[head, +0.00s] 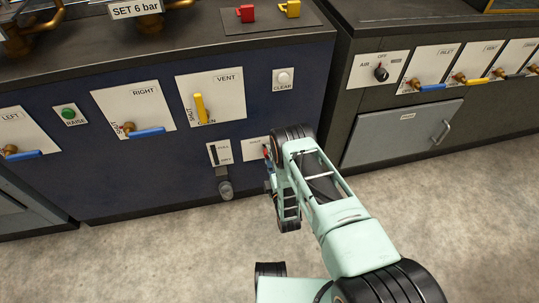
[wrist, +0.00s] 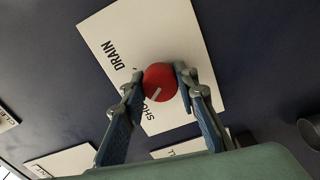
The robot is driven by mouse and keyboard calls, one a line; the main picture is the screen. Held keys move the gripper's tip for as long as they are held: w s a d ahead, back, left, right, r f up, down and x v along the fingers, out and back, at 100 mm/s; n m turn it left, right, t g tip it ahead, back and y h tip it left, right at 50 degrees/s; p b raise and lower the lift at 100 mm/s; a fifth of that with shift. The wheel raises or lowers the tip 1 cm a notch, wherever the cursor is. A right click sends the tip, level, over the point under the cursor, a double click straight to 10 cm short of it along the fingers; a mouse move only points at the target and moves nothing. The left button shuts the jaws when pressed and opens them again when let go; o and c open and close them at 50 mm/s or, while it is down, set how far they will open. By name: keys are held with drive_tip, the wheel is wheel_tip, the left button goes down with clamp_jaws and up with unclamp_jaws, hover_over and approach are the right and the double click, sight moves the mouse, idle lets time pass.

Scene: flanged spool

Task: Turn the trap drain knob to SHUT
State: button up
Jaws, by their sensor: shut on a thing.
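The trap drain knob (wrist: 160,80) is round and red with a pale pointer mark on its face. In the wrist view the mark points down and left, toward lettering that starts "SH" and is partly hidden. The knob sits on a white plate (wrist: 178,35) marked DRAIN. My gripper (wrist: 160,88) is shut on the knob, with one finger on each side. In the head view only a sliver of red shows beside my gripper (head: 268,166), and the plate (head: 253,147) is partly covered by my arm.
On the blue cabinet front, a yellow VENT lever (head: 201,109), a blue RIGHT lever (head: 147,132) and a CLEAR button (head: 284,77) are near. A small gauge plate (head: 219,153) stands left of the drain plate, above a grey fitting (head: 226,189). The floor in front is clear.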

drive_tip(key=shift+w, duration=0.1)
drive_tip(key=o, duration=1.2)
drive_tip(key=shift+c, duration=0.2)
